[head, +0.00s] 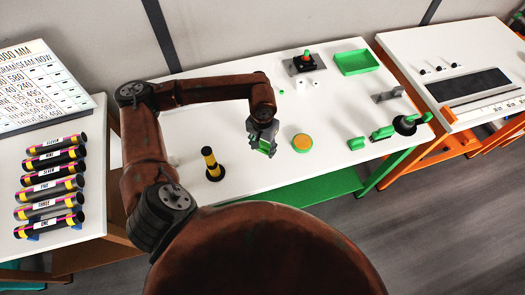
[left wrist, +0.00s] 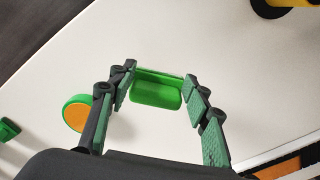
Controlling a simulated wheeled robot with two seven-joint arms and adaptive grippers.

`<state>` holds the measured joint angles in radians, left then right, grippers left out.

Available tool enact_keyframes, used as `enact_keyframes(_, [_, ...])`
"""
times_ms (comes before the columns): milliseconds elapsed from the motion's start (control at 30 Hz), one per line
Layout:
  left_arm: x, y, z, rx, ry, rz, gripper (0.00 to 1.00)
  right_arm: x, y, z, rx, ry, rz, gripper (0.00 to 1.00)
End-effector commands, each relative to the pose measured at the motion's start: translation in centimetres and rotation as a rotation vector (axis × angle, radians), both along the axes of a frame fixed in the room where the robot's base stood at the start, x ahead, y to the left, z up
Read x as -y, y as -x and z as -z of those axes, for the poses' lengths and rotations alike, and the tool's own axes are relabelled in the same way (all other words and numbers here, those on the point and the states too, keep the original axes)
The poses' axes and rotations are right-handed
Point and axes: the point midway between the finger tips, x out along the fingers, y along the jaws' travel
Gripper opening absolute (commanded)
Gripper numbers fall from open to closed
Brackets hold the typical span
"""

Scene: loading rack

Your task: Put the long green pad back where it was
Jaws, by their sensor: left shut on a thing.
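My left gripper (head: 262,142) is over the white table, left of a round green and orange piece. In the left wrist view its two fingers (left wrist: 159,76) are on either side of a green pad (left wrist: 157,91) and are shut on it. In the head view only a small green part of the pad (head: 266,147) shows under the fingers. I cannot tell whether the pad touches the table. My right gripper is not in view.
The round green piece with orange top (head: 302,143) is close by. A small green block (head: 356,143) and a green piece beside a black round stand (head: 405,124) are at right. A green tray (head: 357,62) is at the back. A black and yellow post (head: 211,163) stands left.

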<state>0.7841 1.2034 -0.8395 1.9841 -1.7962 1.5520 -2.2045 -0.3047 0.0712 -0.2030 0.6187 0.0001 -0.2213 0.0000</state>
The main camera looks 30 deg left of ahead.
Motion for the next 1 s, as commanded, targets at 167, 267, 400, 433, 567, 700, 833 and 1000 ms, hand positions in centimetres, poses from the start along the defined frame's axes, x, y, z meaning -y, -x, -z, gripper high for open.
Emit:
enact_keyframes(167, [0.0,0.0,2.6,-0.004,0.001,-0.002,0.22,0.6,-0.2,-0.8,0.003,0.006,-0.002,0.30])
enact_keyframes(267, [0.0,-0.1,3.2,0.000,0.001,-0.001,0.22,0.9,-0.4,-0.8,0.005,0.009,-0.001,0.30])
enact_keyframes(400, [0.0,-0.1,3.2,0.000,0.001,0.000,0.22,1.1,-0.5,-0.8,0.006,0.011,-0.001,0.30])
enact_keyframes(433, [0.0,-0.1,3.2,0.000,0.001,-0.001,0.22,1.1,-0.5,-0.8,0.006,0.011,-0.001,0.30])
enact_keyframes(567, [-0.1,-0.1,3.5,0.000,0.000,-0.001,0.22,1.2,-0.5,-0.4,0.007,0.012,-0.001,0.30])
enact_keyframes(700, [-0.1,-0.1,3.5,0.000,0.000,-0.001,0.50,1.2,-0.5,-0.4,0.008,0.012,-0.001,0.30])
enact_keyframes(833, [-0.1,-0.1,3.5,-0.001,0.000,-0.001,0.59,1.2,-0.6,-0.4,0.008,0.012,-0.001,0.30])
enact_keyframes(1000, [-0.1,-0.1,3.5,-0.001,0.000,-0.001,0.62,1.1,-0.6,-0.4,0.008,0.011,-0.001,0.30])
